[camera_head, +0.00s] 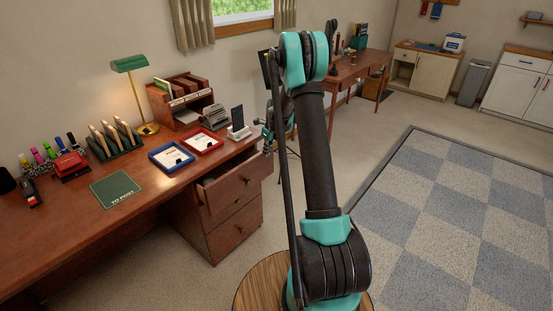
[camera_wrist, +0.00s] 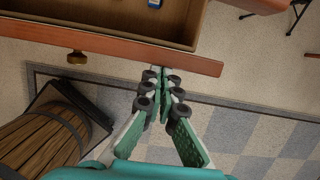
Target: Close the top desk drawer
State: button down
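The top desk drawer (camera_head: 236,184) is pulled out from the wooden desk's right pedestal in the head view. In the wrist view, the drawer's wooden front (camera_wrist: 115,46) runs across the upper part, with a brass knob (camera_wrist: 77,58) at left and the open box behind it. My gripper (camera_wrist: 161,72) has its fingertips together, with nothing seen between them. The tips are at the drawer front's outer side, right of the knob; I cannot tell if they touch it. In the head view my arm mostly hides the gripper.
The desk top (camera_head: 70,235) holds a green lamp (camera_head: 130,64), blue and red trays (camera_head: 203,141), and an organizer. A lower drawer (camera_head: 236,228) is shut. In the wrist view a small blue item (camera_wrist: 154,3) lies inside the open drawer. Carpeted floor is clear at right.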

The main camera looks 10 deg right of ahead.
jog(key=shift+w+a, duration=0.85)
jog(key=shift+w, duration=0.35)
jog(key=shift+w+a, duration=0.85)
jog(key=shift+w, duration=0.3)
jog(key=shift+s+d, duration=0.1)
